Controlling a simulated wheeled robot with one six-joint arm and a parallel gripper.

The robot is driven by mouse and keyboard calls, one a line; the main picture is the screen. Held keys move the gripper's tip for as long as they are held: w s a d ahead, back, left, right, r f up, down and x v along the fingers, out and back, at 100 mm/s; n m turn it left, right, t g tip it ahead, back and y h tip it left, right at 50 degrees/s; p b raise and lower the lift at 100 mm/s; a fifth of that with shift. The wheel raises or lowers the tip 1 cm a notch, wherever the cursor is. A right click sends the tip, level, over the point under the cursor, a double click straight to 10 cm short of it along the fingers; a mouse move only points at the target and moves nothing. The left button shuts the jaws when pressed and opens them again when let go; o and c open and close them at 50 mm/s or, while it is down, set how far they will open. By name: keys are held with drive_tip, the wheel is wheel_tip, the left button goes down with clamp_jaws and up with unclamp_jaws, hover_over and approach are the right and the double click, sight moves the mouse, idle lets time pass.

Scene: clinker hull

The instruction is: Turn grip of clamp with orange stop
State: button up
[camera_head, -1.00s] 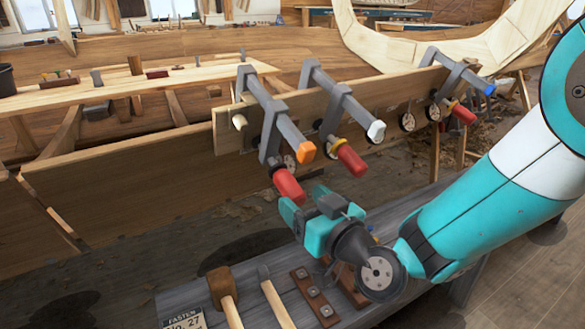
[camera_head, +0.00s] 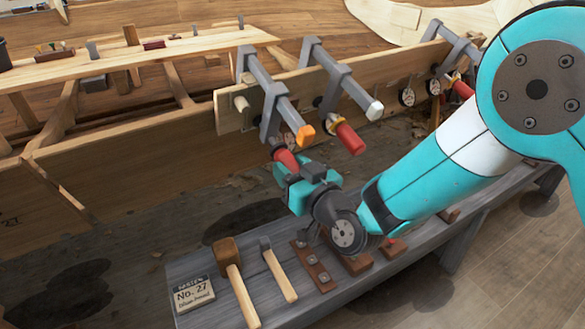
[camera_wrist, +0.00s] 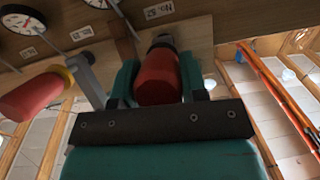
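The clamp with the orange stop (camera_head: 305,130) is the left one of the clamps on the plank. Its grey bar slopes down toward me, and its red grip (camera_head: 286,158) hangs below. My gripper (camera_head: 303,172) is at the lower end of this grip. In the wrist view the red grip (camera_wrist: 158,78) lies between the two teal fingers of my gripper (camera_wrist: 160,80), one on each side. The fingers look spread, with little or no gap beside the grip; I see no clear squeeze. The grip's far end meets a dark screw.
A clamp with a white stop (camera_head: 374,110) and red grip (camera_head: 346,138) stands close on the right. Another clamp (camera_head: 455,50) is farther right, partly behind my arm. Below is a grey bench (camera_head: 200,268) with a mallet (camera_head: 228,252), a hammer (camera_head: 277,262) and a No. 27 card (camera_head: 193,294).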

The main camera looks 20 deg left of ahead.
drive_tip(key=shift+f+b, duration=0.2)
drive_tip(key=shift+b, duration=0.5)
drive_tip(key=shift+f+m+g+b, duration=0.15)
drive_tip(key=shift+m+g+b, duration=0.2)
drive_tip(key=shift+b, duration=0.9)
drive_tip(key=m+g+y+b, duration=0.1)
drive_tip(key=b, duration=0.3)
drive_tip(key=shift+w+b, duration=0.1)
drive_tip(key=shift+b, duration=0.25)
drive_tip(key=m+g+y+b, duration=0.1)
drive_tip(key=m+b, duration=0.1)
drive_tip(key=b, duration=0.2)
drive_tip(key=shift+r+m+g+y+b, duration=0.3)
drive_tip(key=shift+m+g+y+b, duration=0.15)
drive_tip(key=shift+m+y+b, duration=0.4)
drive_tip(key=shift+h, duration=0.25)
drive_tip(key=o, duration=0.9)
